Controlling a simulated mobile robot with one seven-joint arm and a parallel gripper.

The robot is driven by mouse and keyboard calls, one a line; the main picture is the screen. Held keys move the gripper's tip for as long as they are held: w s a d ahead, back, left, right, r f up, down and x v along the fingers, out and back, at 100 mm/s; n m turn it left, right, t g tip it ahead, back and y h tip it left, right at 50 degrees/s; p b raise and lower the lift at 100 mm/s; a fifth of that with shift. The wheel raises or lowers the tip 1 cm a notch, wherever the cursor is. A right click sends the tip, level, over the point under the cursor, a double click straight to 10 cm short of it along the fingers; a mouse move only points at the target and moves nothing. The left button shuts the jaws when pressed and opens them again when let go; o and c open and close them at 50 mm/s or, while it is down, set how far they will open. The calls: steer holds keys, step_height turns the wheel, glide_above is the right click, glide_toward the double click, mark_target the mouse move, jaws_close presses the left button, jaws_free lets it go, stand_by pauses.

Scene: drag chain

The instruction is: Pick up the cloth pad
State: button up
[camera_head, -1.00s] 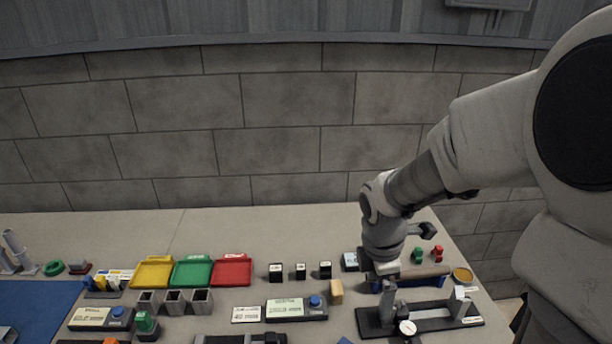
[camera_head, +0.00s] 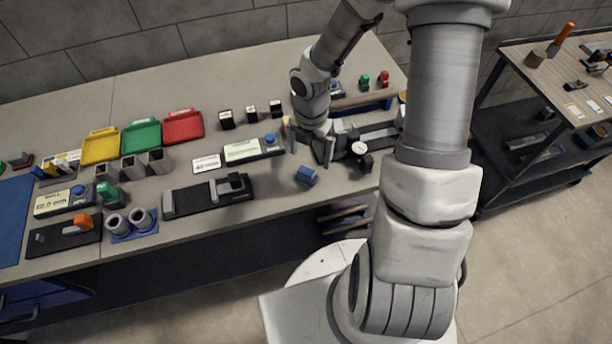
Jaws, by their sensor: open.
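A small blue, block-like piece (camera_head: 306,175) lies on the table near its front edge. It may be the cloth pad, but it is too small to be sure. My gripper (camera_head: 312,150) points down just behind it, fingers apart and empty as far as I can see. The gripper appears apart from the blue piece; its exact height above the table is hard to tell.
A black stand with a round dial (camera_head: 359,148) is close on the gripper's right. A tan block (camera_head: 287,126) is close on its left, partly hidden. A label device (camera_head: 253,149) and a black fixture (camera_head: 208,195) stand farther left.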

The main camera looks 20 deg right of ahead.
mark_target(307, 169)
steer(key=shift+f, duration=0.9)
steer(key=f, duration=0.2)
steer(key=a+f+b, duration=0.1)
steer(key=f, duration=0.1)
steer(key=shift+s+f, duration=0.1)
steer(key=shift+f, duration=0.15)
steer(key=shift+d+f, duration=0.1)
steer(key=shift+f, duration=0.35)
steer(key=c, duration=1.5)
steer(key=shift+r, duration=0.5)
steer(key=shift+c, duration=0.2)
steer(key=r, duration=0.2)
steer(key=d+r+p, duration=0.1)
steer(key=r, duration=0.1)
steer(key=shift+s, duration=0.15)
steer(key=s+d+r+p, duration=0.2)
steer(key=s+d+r, duration=0.3)
steer(key=d, duration=0.4)
steer(key=shift+s+r+p, duration=0.3)
steer(key=shift+s+r, duration=0.1)
steer(key=shift+r, duration=0.15)
